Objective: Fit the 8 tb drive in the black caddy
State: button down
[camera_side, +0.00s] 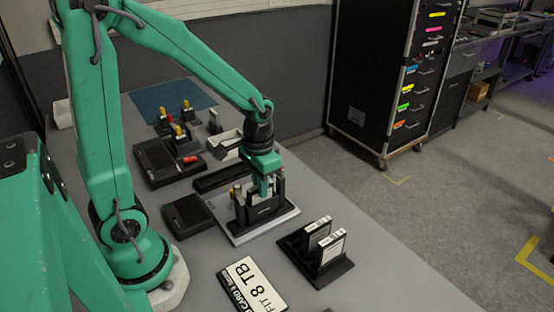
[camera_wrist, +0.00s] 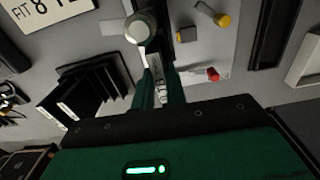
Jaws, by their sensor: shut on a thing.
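My gripper (camera_side: 266,186) points down over the black caddy (camera_side: 262,213), which stands on a light plate (camera_side: 250,233). It is shut on a drive with a pale label, which also shows between the fingers in the wrist view (camera_wrist: 159,88). The drive is upright at the caddy, its lower part seemingly between the caddy's walls; the fingers and caddy hide how deep it sits. I cannot read its label. A black rack (camera_side: 290,245) to the right holds upright drives with white labels (camera_side: 330,247). A card (camera_side: 252,285) at the front reads "FIT 8 TB".
Black boxes (camera_side: 187,214) stand left of the plate, with a red-ended part (camera_side: 190,159) and yellow-topped parts (camera_side: 178,130) behind. A dark bar (camera_side: 222,178) and an open pale box (camera_side: 226,146) lie behind the caddy.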

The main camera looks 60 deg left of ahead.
jog(key=c, duration=1)
grip_release()
jog(key=shift+c, duration=0.2)
jog(key=shift+r, duration=0.15)
jog(key=shift+r, duration=3.65)
jog(key=shift+s+d+r+t, duration=0.2)
jog(key=shift+s+r+t, duration=0.15)
jog(key=shift+r, duration=0.25)
jog(key=s+d+r+t, duration=0.2)
jog(key=s+r+t, duration=0.3)
jog(key=s+r, duration=0.1)
jog(key=shift+s+r, duration=0.2)
jog(key=shift+s, duration=0.5)
